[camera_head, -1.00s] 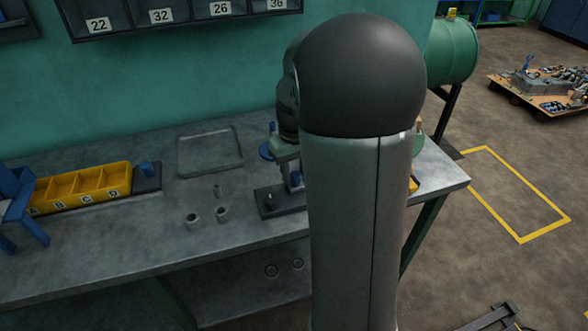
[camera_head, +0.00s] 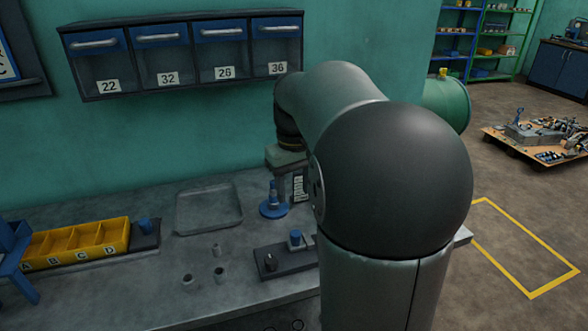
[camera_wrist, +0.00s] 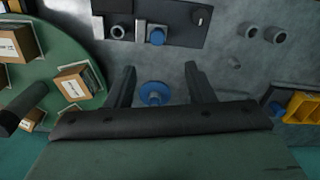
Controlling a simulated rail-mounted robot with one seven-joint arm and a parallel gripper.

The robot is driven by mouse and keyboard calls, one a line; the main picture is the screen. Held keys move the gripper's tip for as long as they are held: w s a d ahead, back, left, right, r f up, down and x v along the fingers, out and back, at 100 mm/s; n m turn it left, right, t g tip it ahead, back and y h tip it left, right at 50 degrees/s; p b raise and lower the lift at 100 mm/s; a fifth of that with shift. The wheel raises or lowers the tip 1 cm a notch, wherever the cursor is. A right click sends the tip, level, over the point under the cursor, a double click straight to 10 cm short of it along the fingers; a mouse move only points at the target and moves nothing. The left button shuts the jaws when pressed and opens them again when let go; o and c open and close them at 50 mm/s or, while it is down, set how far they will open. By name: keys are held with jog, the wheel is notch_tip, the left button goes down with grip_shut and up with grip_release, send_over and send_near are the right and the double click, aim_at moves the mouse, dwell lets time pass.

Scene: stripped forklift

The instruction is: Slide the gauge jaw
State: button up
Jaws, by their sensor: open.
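What looks like the gauge is a dark base plate (camera_head: 285,266) on the bench, with a short dark post and a blue-topped sliding block (camera_head: 295,240). My arm hides part of the bench's right side.
A green round table (camera_wrist: 62,65) with labelled boxes is at left in the wrist view. A yellow divided bin (camera_head: 75,244), an empty shallow tray (camera_head: 208,209) and several small grey cylinders (camera_head: 219,275) stand on the bench. Wall drawers (camera_head: 190,60) hang above.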

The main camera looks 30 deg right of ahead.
jog(key=shift+r, duration=2.35)
jog(key=shift+a, duration=0.1)
